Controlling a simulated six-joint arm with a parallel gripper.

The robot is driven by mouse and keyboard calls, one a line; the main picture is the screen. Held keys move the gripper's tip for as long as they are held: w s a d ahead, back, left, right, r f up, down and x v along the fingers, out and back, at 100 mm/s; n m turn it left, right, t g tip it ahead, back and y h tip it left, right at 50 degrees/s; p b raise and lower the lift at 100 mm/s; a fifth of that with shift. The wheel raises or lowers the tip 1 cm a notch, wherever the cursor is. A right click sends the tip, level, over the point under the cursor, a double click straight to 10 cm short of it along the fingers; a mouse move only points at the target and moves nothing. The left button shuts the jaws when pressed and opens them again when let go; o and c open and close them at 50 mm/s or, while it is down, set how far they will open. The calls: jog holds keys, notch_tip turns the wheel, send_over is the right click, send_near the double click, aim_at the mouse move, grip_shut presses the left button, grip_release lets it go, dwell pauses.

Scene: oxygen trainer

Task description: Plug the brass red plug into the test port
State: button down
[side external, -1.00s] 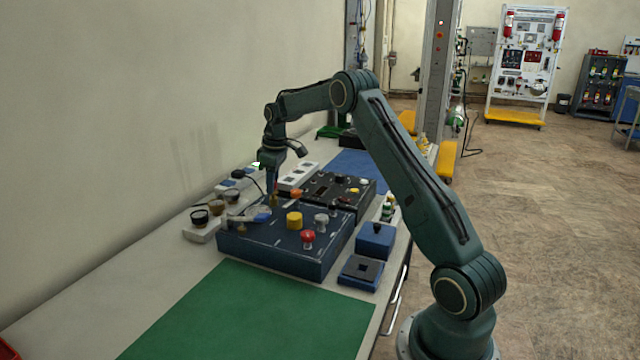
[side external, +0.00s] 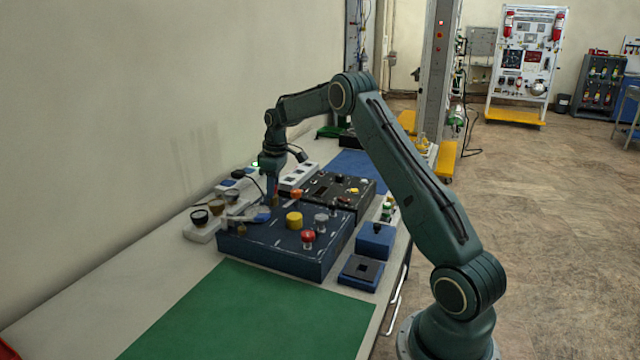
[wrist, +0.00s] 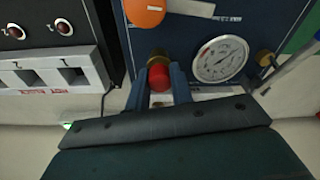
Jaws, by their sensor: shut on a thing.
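My gripper (wrist: 160,88) is shut on the brass red plug (wrist: 158,76) in the wrist view. The red body sits between the two blue fingers, and a brass part (wrist: 158,56) shows just beyond it, at the edge of the dark blue panel box (wrist: 195,35). In the side view my gripper (side external: 275,196) points down at the far left part of the panel box (side external: 270,257). The test port cannot be made out; the plug and fingers cover that spot. I cannot tell whether the plug is seated.
A pressure gauge (wrist: 220,59) and an orange knob (wrist: 145,12) are close to the plug. Yellow (side external: 294,220) and red (side external: 308,237) knobs stand up from the panel box. A white socket strip (wrist: 50,75) lies to the left. The green mat (side external: 250,315) is clear.

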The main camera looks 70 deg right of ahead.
jog(key=c, duration=1.1)
grip_release()
jog(key=shift+f, duration=0.1)
jog(key=shift+c, duration=0.2)
notch_tip(320, 180, up, 14)
jog(key=s, duration=0.1)
jog(key=shift+s+d+f, duration=0.15)
jog(key=shift+s+d, duration=0.05)
jog(key=shift+s, duration=0.1)
jog(key=shift+a, duration=0.1)
